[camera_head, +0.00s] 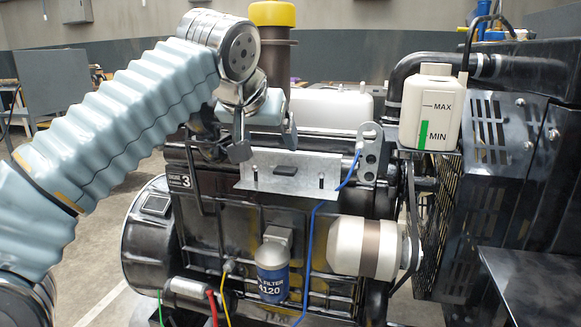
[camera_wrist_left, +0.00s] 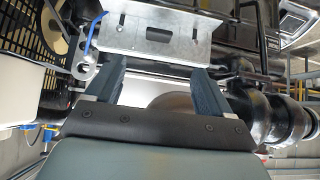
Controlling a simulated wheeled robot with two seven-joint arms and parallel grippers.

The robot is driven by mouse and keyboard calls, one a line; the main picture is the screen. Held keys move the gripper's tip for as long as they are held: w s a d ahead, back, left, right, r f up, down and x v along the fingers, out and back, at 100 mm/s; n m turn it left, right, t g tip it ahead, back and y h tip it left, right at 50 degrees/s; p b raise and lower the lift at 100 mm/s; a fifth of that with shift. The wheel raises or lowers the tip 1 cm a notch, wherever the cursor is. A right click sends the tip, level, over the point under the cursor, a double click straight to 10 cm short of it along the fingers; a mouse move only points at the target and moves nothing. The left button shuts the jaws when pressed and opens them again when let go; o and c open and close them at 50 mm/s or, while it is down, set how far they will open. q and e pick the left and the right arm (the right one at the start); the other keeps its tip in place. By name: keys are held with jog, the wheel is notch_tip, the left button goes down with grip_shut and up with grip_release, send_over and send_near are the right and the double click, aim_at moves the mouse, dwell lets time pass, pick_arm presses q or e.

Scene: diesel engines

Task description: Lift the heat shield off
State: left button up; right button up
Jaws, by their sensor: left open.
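The heat shield (camera_head: 305,181) is a bright metal plate mounted on the upper side of the black engine. It has a small dark handle (camera_head: 286,171) near its middle and a dark upright stud towards each end. It also shows at the top of the left wrist view (camera_wrist_left: 122,36), with the handle (camera_wrist_left: 159,34) in its middle. My left gripper (camera_head: 264,147) is open and empty, just above the shield's upper edge. In the left wrist view its two fingers (camera_wrist_left: 158,68) are spread wide and point at the plate, with the handle beyond the tips.
A blue cable (camera_head: 310,250) runs down past the shield's right end from a metal bracket (camera_head: 371,150). A coolant bottle (camera_head: 431,110) stands at the right. A yellow-capped pipe (camera_head: 273,20) rises behind my gripper. A blue filter (camera_head: 272,270) and white canister (camera_head: 352,247) sit below.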

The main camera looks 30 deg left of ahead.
aim_at(285, 169)
pick_arm(q)
jog(key=x, duration=1.3)
jog(key=shift+d, duration=0.15)
grip_shut()
